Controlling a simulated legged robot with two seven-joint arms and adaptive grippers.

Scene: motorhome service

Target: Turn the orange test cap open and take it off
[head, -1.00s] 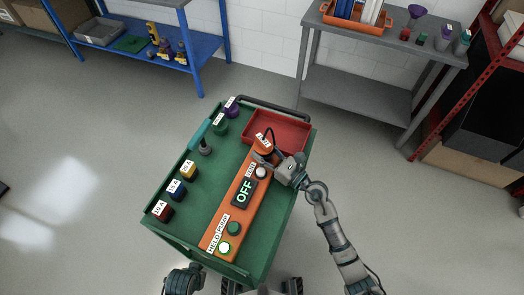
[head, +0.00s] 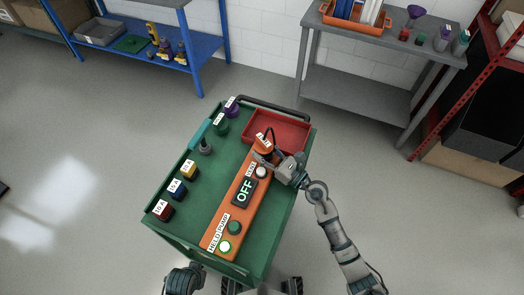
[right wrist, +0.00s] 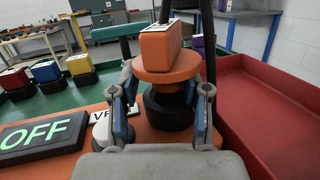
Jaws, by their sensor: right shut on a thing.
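The orange test cap (head: 264,145) sits at the far end of the orange panel (head: 240,205) on the green cart. In the right wrist view the cap (right wrist: 160,55) has an upright block grip on a round flange, above a black round base (right wrist: 168,108). My right gripper (head: 272,158) is shut on the cap; in the right wrist view its two fingers (right wrist: 164,95) stand on either side of it. Whether the cap has turned on its base cannot be told. My left gripper (head: 184,281) is at the bottom edge, away from the cart top, its jaws unclear.
A red tray (head: 278,130) lies beside the cap. The panel has an OFF display (head: 244,193), a green button (head: 234,228) and a lit button (head: 225,246). Several coloured plugs and a teal-handled tool (head: 204,140) stand along the cart's left side.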

